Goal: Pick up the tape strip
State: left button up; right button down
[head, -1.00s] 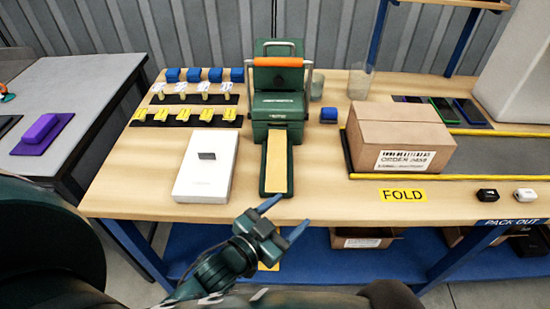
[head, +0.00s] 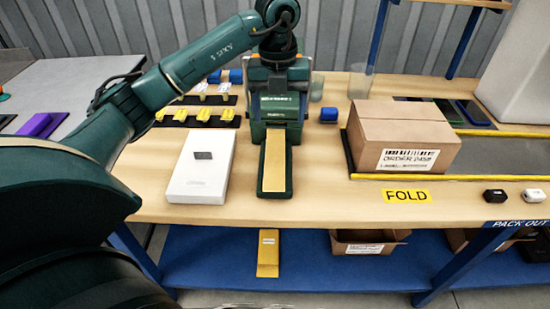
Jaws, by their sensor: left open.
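The tape strip (head: 274,165) is a tan band lying flat along the tongue of the green dispenser (head: 277,108), which stands near the middle of the bench. My left arm comes in from the left and reaches over the bench to the dispenser's top. My left gripper (head: 278,54) hangs in front of the dispenser's upper part, above and behind the tape strip and apart from it. Its jaws are open and hold nothing that I can see; the fingertips are hard to make out against the dispenser. It covers much of the dispenser's handle. My right gripper is not in view.
A white box (head: 201,168) lies left of the tongue. A brown carton (head: 402,135) stands right, behind a yellow FOLD label (head: 406,196). Bench space between tongue and carton is clear.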

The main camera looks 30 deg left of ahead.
pick_arm(q)
jog(key=b, duration=0.1)
send_over(275, 162)
notch_tip(275, 162, down, 7)
jog(key=shift+w, duration=0.1)
jog(key=shift+f, duration=2.8)
jog(key=c, duration=0.9)
